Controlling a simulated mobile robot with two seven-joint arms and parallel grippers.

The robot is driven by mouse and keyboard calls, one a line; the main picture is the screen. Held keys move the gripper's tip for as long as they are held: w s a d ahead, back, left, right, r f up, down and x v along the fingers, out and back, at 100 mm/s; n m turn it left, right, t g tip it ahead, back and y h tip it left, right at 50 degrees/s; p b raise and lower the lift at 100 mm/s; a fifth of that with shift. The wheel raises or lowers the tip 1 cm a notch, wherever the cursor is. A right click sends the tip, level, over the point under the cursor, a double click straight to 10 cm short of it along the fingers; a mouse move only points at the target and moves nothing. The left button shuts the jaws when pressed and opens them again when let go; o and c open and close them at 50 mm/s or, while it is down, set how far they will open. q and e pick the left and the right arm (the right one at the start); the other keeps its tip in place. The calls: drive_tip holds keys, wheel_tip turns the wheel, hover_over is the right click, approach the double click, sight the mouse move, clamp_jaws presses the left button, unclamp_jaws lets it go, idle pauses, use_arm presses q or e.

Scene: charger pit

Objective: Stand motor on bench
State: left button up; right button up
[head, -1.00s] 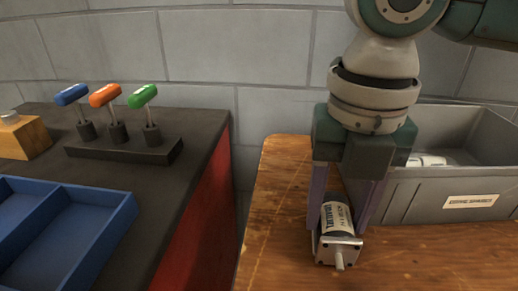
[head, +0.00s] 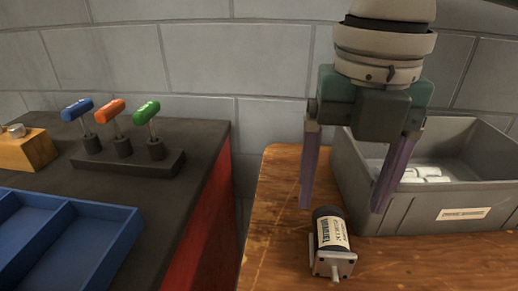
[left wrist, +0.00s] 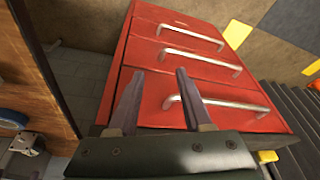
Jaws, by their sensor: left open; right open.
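The motor (head: 331,236), a dark cylinder with a white label, lies on the wooden table top (head: 275,225). Its square metal flange and shaft point toward the front. My right gripper (head: 342,207) is open above and around the motor's far end, its two fingers spread wide and clear of it. My left gripper (left wrist: 160,74) is open and empty in the left wrist view, in front of a red drawer cabinet (left wrist: 185,55). The left gripper does not show in the head view.
A grey bin (head: 425,212) with white items stands right of the motor, close to the right finger. A gap separates the surfaces.

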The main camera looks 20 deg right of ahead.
sight(334, 229)
wheel_tip(334, 229, up, 6)
drive_tip(key=p, duration=0.1)
drive_tip(key=shift+r+p, duration=0.2)
drive_tip(key=shift+p, duration=0.1)
idle(0.3)
